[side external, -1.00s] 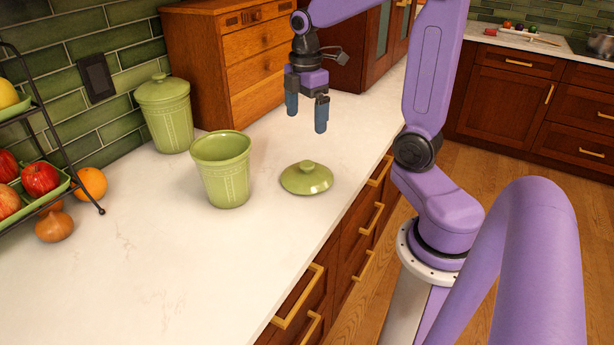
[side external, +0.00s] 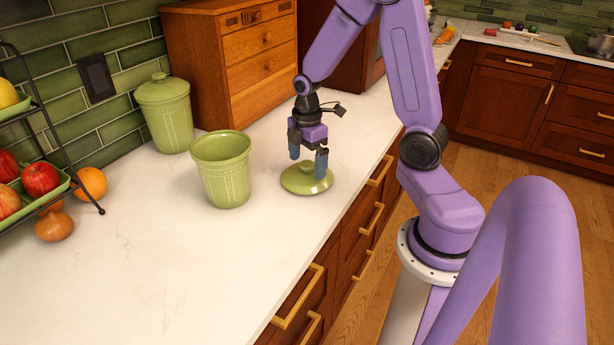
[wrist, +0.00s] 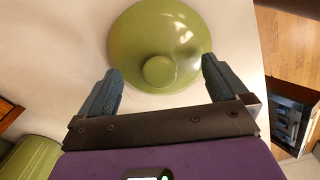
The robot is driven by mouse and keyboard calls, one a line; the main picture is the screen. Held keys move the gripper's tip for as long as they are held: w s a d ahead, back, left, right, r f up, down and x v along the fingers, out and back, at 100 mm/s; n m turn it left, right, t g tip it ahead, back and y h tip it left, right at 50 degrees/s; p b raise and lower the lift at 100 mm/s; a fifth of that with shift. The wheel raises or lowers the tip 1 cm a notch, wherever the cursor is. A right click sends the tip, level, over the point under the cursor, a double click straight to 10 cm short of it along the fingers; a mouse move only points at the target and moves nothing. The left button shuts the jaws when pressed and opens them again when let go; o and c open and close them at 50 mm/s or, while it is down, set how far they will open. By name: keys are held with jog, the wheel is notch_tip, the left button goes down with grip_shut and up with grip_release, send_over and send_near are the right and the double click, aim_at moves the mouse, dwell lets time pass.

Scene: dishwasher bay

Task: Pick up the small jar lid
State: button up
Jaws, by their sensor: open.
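The small green jar lid (side external: 304,182) lies knob up on the white counter, right of the open jar. My gripper (side external: 308,166) is open and hangs just above the lid, its fingers pointing down. In the wrist view the lid (wrist: 178,45) is ahead of the gripper (wrist: 162,85), and its round knob (wrist: 159,71) shows near the line between the two fingertips. The fingers look apart from the knob, one on each side. The side external view hides the knob behind the gripper.
The open green jar (side external: 223,175) stands close left of the lid. A lidded green jar (side external: 165,120) stands behind it by the tiled wall. A wooden drawer chest (side external: 245,70) is at the back. A fruit rack (side external: 62,165) is at the left. The front counter (side external: 170,270) is clear.

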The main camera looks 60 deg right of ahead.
jog(key=shift+f, duration=1)
jog(key=c, duration=1.1)
